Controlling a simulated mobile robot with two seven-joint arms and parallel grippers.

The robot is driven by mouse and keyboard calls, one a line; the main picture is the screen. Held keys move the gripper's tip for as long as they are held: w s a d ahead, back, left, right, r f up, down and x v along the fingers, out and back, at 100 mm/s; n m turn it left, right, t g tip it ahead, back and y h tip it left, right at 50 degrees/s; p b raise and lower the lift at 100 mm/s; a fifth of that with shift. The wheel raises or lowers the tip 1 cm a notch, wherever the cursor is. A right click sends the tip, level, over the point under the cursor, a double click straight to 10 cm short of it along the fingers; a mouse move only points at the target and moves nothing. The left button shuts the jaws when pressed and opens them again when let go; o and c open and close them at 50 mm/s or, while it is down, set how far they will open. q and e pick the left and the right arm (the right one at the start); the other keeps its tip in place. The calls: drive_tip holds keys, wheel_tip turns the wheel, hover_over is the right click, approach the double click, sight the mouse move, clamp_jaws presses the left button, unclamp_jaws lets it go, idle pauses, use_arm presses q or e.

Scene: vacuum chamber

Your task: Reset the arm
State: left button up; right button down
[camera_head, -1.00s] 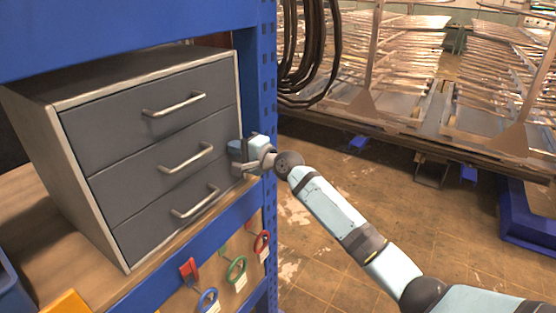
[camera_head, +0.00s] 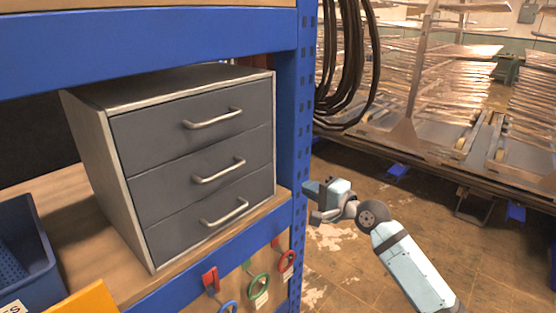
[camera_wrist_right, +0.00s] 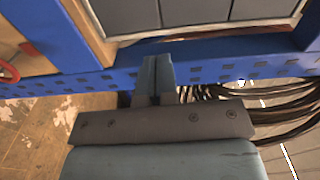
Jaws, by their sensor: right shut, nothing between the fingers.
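My right arm (camera_head: 412,268) comes in from the lower right in the head view. Its gripper (camera_head: 310,202) is just right of the blue rack post, apart from the drawer cabinet (camera_head: 205,150). In the right wrist view the gripper fingers (camera_wrist_right: 157,75) are together, with nothing between them, and point toward the blue rack. The grey cabinet has three drawers with metal handles, all shut. My left gripper is not in view.
The blue rack post (camera_head: 303,110) stands close to the right gripper. Coloured-handled tools, one of them green (camera_head: 258,287), hang below the wooden shelf (camera_head: 90,225). A blue bin (camera_head: 25,255) is at left. Black cables (camera_head: 350,60) hang behind the post. Open floor (camera_head: 490,265) lies to the right.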

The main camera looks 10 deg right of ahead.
drive_tip(key=s+f+n+h, duration=0.1)
drive_tip(key=s+f, duration=0.3)
drive_tip(key=f, duration=0.3)
drive_tip(key=s+f+n+h, duration=0.2)
drive_tip(key=s+f, duration=0.2)
drive_tip(key=f, duration=0.3)
drive_tip(key=s+f+n+g+h, duration=0.1)
drive_tip(key=s+f+n, duration=0.2)
drive_tip(key=s+f, duration=0.3)
drive_tip(key=s+f+n+g+h+p, duration=0.1)
drive_tip(key=s+f, duration=0.5)
drive_tip(key=s, duration=0.6)
drive_tip(key=s+f+n+g+h, duration=0.1)
drive_tip(key=s+f+n+h, duration=0.1)
drive_tip(key=s+f+n, duration=0.4)
drive_tip(key=s, duration=0.4)
drive_tip(key=shift+d+f+h+p, duration=0.2)
drive_tip(key=shift+f+h+p, duration=0.1)
drive_tip(key=shift+p, duration=0.1)
